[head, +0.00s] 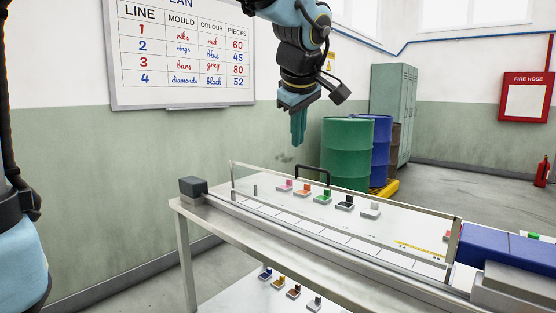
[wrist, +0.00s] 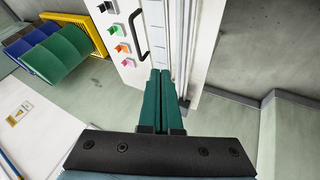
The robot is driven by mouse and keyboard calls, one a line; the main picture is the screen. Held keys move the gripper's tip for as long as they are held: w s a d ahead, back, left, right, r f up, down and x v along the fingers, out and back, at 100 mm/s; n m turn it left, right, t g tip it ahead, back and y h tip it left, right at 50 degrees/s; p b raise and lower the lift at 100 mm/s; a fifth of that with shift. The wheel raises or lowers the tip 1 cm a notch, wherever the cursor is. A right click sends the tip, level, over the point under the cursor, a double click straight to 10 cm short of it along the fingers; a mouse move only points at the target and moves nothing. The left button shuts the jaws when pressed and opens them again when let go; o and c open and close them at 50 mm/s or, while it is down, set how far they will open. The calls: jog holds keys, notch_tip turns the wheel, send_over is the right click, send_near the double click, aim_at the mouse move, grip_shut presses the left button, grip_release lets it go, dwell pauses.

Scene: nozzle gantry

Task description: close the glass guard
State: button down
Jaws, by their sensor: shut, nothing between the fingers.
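The glass guard (head: 270,172) is a clear pane with a thin pale frame along the table in the head view. A black arched handle (head: 313,168) stands at its top edge; the handle also shows in the wrist view (wrist: 139,34). I cannot tell for sure whether the guard is fully open or partly shut. My gripper (head: 298,142) has teal fingers pointing down, pressed together and empty. It is above the handle in the head view and apart from it. In the wrist view my fingers (wrist: 165,76) lie just below and right of the handle.
Several small coloured pieces (head: 323,196) sit on the table behind the pane. A long rail (head: 330,238) runs along the front, with a dark end block (head: 193,186) and a blue unit (head: 490,247) at its ends. Green (head: 348,150) and blue drums stand behind. Air around my gripper is clear.

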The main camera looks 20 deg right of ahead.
jog(key=w+d+f+p, duration=0.4)
jog(key=w+d+f, duration=0.1)
jog(key=w+f, duration=0.2)
jog(key=shift+d+f, duration=0.3)
jog(key=shift+f, duration=0.4)
